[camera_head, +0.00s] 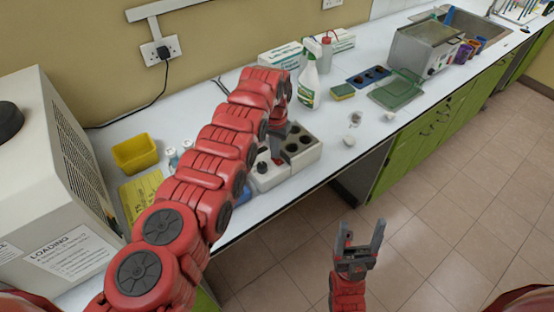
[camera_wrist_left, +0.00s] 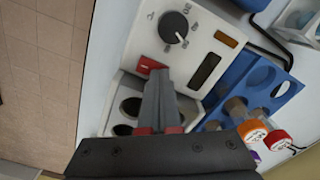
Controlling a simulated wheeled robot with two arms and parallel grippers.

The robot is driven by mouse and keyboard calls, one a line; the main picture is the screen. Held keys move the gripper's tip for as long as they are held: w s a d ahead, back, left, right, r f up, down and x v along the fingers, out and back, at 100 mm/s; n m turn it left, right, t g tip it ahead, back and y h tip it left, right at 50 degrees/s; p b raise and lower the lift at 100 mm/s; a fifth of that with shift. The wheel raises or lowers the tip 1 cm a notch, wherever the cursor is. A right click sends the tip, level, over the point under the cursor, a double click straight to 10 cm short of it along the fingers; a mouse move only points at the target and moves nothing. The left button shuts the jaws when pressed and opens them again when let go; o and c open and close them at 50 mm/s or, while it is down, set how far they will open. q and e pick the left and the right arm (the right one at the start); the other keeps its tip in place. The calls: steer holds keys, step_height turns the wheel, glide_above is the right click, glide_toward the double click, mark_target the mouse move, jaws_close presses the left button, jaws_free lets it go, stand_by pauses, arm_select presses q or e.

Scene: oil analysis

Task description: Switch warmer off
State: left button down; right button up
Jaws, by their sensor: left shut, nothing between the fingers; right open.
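The warmer (camera_head: 309,156) is a white block with dark round wells, standing near the bench's front edge in the head view. In the left wrist view its panel (camera_wrist_left: 190,52) shows a black knob (camera_wrist_left: 174,27), an amber window, a dark display and a red switch (camera_wrist_left: 148,64). My left gripper (camera_wrist_left: 159,74) is shut and empty, its tips right at the lower side of the red switch. The fingers partly cover the panel; I cannot tell whether they touch the switch or which way it is set. My right gripper (camera_head: 360,228) is open and empty over the floor.
A blue rack (camera_wrist_left: 262,75) with capped vials (camera_wrist_left: 250,132) stands beside the warmer. A spray bottle (camera_head: 310,82) stands behind it, and a yellow tub (camera_head: 136,153) and a large machine (camera_head: 55,165) are to the left. Small white items lie on the bench to the right.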

arm_select(q)
steer(key=shift+s, duration=0.1)
steer(key=shift+r+p, duration=0.55)
steer(key=shift+p, duration=0.05)
steer(key=shift+r+p, duration=0.4)
steer(key=shift+r, duration=0.35)
step_height(320, 180, up, 2)
steer(key=shift+r+p, duration=0.1)
steer(key=shift+p, duration=0.25)
steer(key=shift+r, duration=1)
